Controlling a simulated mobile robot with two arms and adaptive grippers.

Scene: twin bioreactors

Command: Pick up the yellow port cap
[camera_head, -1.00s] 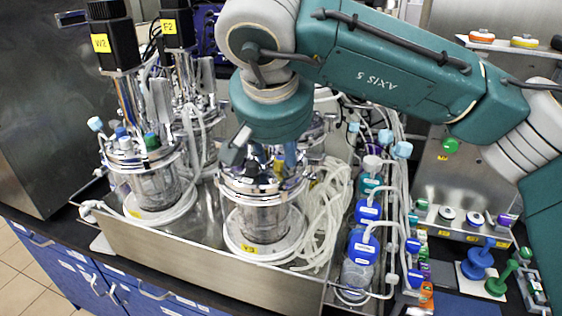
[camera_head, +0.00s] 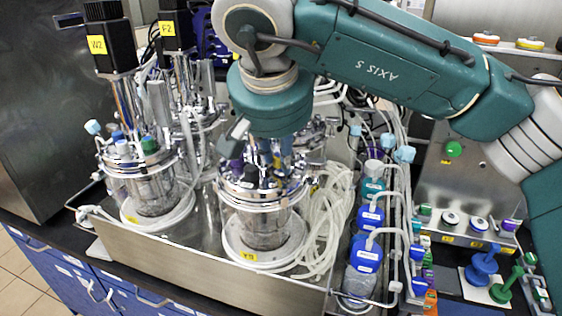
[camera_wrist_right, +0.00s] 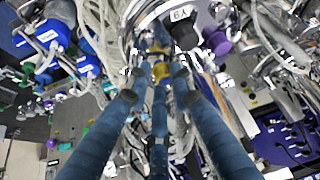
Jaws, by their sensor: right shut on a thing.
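The yellow port cap (camera_wrist_right: 159,72) shows in the right wrist view between the tips of the blue fingers of my right gripper (camera_wrist_right: 157,80), which is shut on it. In the head view my right gripper (camera_head: 284,150) points down over the lid of the front glass bioreactor (camera_head: 262,205). The teal wrist hides most of the fingers there, and the yellow cap cannot be made out. Whether the cap is clear of the lid is hard to tell. My left gripper is not in view.
A second bioreactor (camera_head: 150,180) stands to the left in the same steel tray (camera_head: 190,262). Coiled clear tubing (camera_head: 328,215) and blue-capped bottles (camera_head: 366,254) crowd the right side. Black motors (camera_head: 106,40) rise at the back left. A purple cap (camera_wrist_right: 217,42) sits near the gripper.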

